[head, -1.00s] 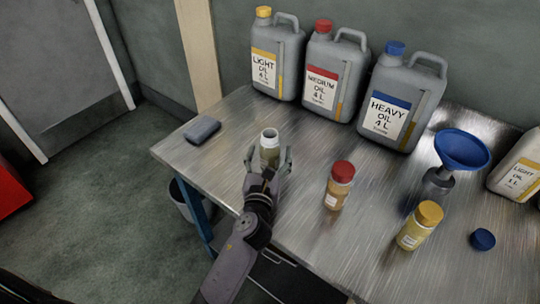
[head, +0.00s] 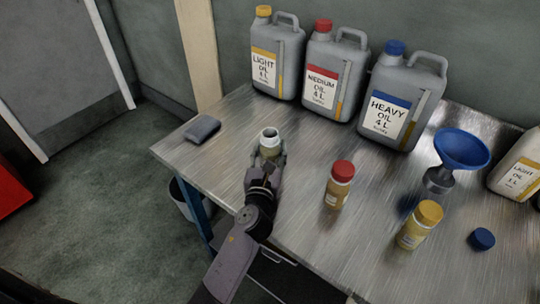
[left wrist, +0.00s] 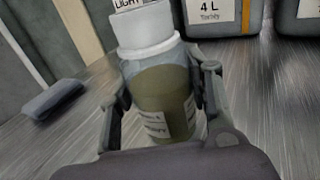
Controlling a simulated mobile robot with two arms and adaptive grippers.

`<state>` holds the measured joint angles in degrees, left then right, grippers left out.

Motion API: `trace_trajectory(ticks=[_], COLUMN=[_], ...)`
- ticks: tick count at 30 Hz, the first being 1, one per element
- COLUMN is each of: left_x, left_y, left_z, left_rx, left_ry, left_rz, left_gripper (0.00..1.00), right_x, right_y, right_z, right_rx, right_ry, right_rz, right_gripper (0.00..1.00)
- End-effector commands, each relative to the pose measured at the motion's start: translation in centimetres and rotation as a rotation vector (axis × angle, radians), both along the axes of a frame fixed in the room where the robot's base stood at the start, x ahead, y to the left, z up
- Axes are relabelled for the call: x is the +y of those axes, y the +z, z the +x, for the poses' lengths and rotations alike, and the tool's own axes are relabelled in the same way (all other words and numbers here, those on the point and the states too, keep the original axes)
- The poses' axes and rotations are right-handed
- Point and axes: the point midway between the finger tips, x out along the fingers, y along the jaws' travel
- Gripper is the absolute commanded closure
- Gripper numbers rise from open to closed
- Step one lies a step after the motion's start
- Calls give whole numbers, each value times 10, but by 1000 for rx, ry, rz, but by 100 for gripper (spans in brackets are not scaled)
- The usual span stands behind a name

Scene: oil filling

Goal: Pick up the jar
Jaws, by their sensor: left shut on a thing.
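My right gripper is not in view.
A red-capped jar (head: 339,185) and a yellow-capped jar (head: 419,225) stand to the right. A blue funnel (head: 462,150), a loose blue cap (head: 482,239) and several oil cans (head: 396,104) are further along. A dark grey block (head: 202,128) lies at the left edge.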

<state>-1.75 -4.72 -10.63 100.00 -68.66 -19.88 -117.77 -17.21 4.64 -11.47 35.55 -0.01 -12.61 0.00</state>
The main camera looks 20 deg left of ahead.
Motion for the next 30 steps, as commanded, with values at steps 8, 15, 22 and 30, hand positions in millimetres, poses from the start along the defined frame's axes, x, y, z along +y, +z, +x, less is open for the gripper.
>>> trace_trajectory(ticks=[8,15,22,30], left_x=[0,0,0,0], left_y=[1,1,7,27], left_z=[0,0,0,0], left_rx=[-1,-1,-3,-4], left_ry=[0,0,0,-1], left_rz=[0,0,0,2], left_gripper=[87,87,87,87], right_x=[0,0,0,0], right_y=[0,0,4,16], right_z=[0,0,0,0], right_rx=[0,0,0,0], right_ry=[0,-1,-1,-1], right_rz=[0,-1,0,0], right_gripper=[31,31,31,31])
